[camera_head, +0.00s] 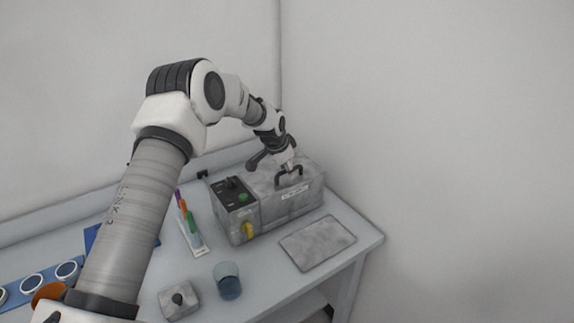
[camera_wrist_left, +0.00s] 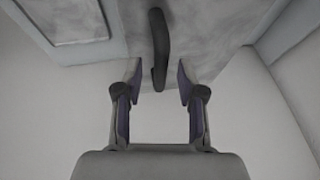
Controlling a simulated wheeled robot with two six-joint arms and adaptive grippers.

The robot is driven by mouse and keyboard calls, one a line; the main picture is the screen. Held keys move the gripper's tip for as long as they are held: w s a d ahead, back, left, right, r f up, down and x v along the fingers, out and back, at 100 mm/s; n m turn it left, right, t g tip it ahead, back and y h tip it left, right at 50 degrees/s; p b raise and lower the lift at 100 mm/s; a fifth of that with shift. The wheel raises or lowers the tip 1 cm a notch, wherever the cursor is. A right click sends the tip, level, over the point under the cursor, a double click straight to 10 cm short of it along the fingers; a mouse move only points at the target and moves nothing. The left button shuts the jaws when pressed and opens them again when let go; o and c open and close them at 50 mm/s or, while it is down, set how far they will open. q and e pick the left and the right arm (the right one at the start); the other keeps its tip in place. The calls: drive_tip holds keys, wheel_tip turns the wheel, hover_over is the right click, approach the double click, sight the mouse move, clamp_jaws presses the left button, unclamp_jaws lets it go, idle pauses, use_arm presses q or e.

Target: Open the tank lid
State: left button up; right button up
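The tank (camera_head: 291,205) is a grey metal box near the back right of the table. Its lid (camera_head: 258,182) lies flat on top, closed, with a dark bar handle (camera_head: 289,177) standing up from it. My left gripper (camera_head: 290,164) is directly above the handle, pointing down. In the left wrist view the gripper (camera_wrist_left: 160,82) is open, and the handle (camera_wrist_left: 159,50) shows between the two fingertips, with a gap on each side. My right gripper is in neither view.
A control panel (camera_head: 234,194) with a green button and a yellow tap (camera_head: 248,231) is at the tank's left end. A flat grey plate (camera_head: 318,243) lies in front. A blue cup (camera_head: 228,281) and a knobbed block (camera_head: 178,300) stand nearer.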

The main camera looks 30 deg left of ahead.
use_arm(q)
drive_tip(key=shift+w+f, duration=0.15)
drive_tip(key=shift+w, duration=0.2)
drive_tip(key=shift+s+d, duration=0.1)
drive_tip(key=shift+s, duration=0.05)
drive_tip(key=shift+s+r, duration=0.3)
drive_tip(key=shift+r, duration=0.1)
drive_tip(key=c, duration=0.6)
drive_tip(key=shift+s+r, duration=0.15)
drive_tip(key=shift+s, duration=0.05)
clamp_jaws()
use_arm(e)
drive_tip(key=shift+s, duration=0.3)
use_arm(q)
drive_tip(key=shift+w, duration=0.1)
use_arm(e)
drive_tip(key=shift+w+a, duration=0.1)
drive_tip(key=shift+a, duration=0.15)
